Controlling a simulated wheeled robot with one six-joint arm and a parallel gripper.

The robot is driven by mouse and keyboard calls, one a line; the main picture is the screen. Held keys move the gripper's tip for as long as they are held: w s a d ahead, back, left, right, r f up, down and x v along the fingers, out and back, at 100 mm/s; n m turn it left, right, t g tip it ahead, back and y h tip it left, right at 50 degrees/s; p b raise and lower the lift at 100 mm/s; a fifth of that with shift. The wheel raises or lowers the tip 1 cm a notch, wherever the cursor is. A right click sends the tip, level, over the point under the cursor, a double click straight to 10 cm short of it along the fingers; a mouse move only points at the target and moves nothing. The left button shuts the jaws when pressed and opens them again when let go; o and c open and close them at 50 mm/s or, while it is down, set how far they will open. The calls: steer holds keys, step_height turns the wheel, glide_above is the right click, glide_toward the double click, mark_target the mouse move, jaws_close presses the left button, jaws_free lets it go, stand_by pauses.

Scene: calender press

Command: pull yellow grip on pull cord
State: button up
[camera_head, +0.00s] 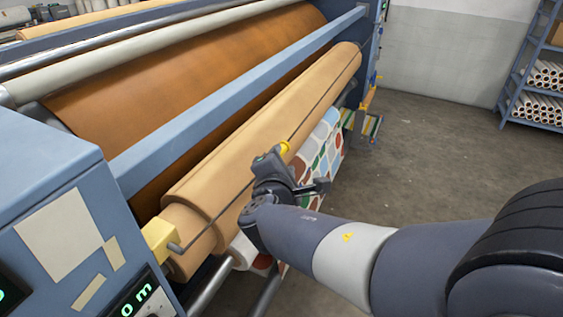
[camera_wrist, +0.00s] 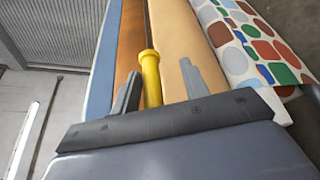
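The yellow grip (camera_head: 284,148) is on a thin dark cord (camera_head: 315,108) that runs along the front of the large tan roll. In the wrist view the yellow grip (camera_wrist: 151,78) is a flanged cylinder, with the cord leading away from its far end. My gripper (camera_wrist: 162,72) is open, with its two grey fingers on either side of the grip. The grip sits closer to the left finger, and a gap shows to the right finger. In the head view my gripper (camera_head: 273,160) is at the grip, its fingers partly hidden by the wrist.
The tan roll (camera_head: 275,120) and blue crossbar (camera_head: 235,100) lie just behind the cord. Patterned fabric (camera_head: 325,140) hangs below the roll. A blue control cabinet (camera_head: 60,190) stands at left. The floor (camera_head: 440,140) to the right is open, up to a shelf of rolls (camera_head: 535,80).

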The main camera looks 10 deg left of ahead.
steer(key=v, duration=1)
steer(key=shift+s, duration=0.4)
steer(key=shift+r, duration=0.1)
steer(key=x, duration=1.1)
steer(key=shift+a, duration=0.25)
steer(key=shift+d, duration=0.1)
